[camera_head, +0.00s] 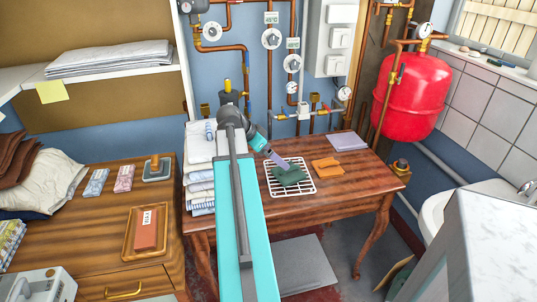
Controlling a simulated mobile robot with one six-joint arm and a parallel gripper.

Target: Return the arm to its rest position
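My arm (235,220), teal with a grey rail, reaches from the bottom middle up toward the wooden table (330,211). Its wrist bends down to the right, and my gripper (277,161) points at a dark green cloth (289,175). The cloth lies crumpled on a white wire rack (272,188) on the table. The gripper's tip is at or just above the cloth's upper left edge; I cannot tell whether they touch. The fingers are too small to show whether they are open or shut.
An orange folded cloth (327,166) and a grey-purple one (348,141) lie right of the rack. Stacked linen (200,165) stands left of my arm. Copper pipes and gauges (271,38) line the wall behind. A wooden cabinet (95,222) is left, a white basin (436,212) right.

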